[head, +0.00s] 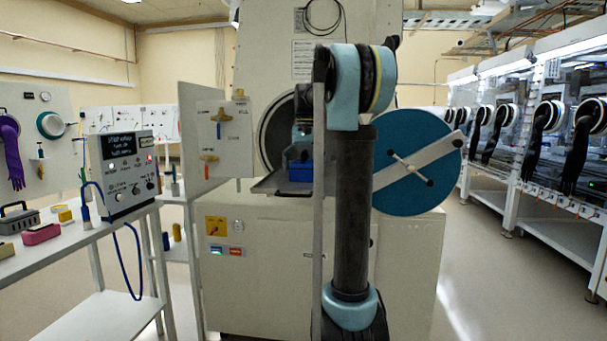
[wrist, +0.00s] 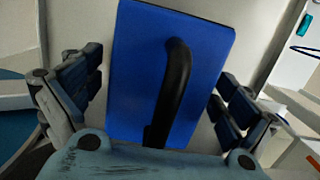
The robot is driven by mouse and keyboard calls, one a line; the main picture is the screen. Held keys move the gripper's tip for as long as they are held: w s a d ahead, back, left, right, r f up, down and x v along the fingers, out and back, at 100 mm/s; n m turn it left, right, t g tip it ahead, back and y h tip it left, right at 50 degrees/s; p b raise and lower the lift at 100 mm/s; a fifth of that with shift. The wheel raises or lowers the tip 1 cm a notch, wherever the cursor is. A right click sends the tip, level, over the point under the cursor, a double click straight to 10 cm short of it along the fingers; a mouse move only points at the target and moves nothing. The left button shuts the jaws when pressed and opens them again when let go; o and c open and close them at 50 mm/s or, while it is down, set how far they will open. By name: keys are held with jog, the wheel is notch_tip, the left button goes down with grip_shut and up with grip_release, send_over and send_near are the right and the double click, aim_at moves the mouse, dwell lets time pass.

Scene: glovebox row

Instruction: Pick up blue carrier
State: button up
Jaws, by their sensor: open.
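The blue carrier (wrist: 135,60) fills the middle of the wrist view, with a black arched handle (wrist: 172,85) on its top. In the head view the blue carrier (head: 300,172) is a small blue patch on a grey tray (head: 268,186) at the round chamber opening, partly hidden by my arm. My gripper (wrist: 158,76) is open, with one finger on each side of the carrier in the wrist view. Gaps show between fingers and carrier. In the head view my gripper (head: 298,151) is just above the carrier.
The round blue door (head: 400,190) stands open to the right of my arm. A white panel with valves (head: 220,140) stands left of the tray. A bench at left holds a meter (head: 128,172), a pink box (head: 41,234) and a grey carrier (head: 19,220).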

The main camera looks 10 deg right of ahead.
jog(key=shift+c, duration=0.4)
jog(key=c, duration=1.4)
